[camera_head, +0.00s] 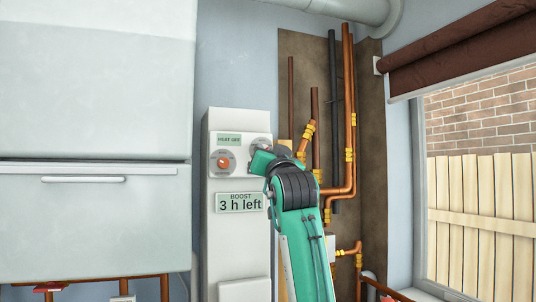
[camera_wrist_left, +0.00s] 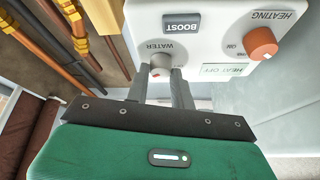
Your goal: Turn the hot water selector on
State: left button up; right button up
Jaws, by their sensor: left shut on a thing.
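The control panel (camera_head: 227,230) is a tall white box on the wall, left of the pipes. Its hot water selector, a small grey knob marked WATER (camera_wrist_left: 159,62), shows upside down in the left wrist view. In the head view only part of its dial (camera_head: 262,142) shows; my gripper hides the rest. My left gripper (camera_wrist_left: 160,76) has its two fingers on either side of the knob and is shut on it. In the head view the green left gripper (camera_head: 262,160) reaches the panel's upper right. The knob's exact pointer setting cannot be read. My right gripper is not in view.
An orange heating knob (camera_head: 225,162) sits left of the water dial, below a HEAT OFF display (camera_head: 229,139). A BOOST display (camera_head: 240,202) reads 3 h left. Copper pipes (camera_head: 347,110) run close on the right. A white cabinet (camera_head: 95,220) stands left.

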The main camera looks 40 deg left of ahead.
pick_arm(q)
jog(key=shift+m, duration=0.4)
jog(key=o, duration=0.8)
jog(key=shift+o, duration=1)
jog(key=b+v, duration=0.5)
jog(key=v, duration=0.8)
jog(key=shift+s+d, duration=0.2)
jog(key=shift+s, duration=0.15)
jog(key=shift+f, duration=0.25)
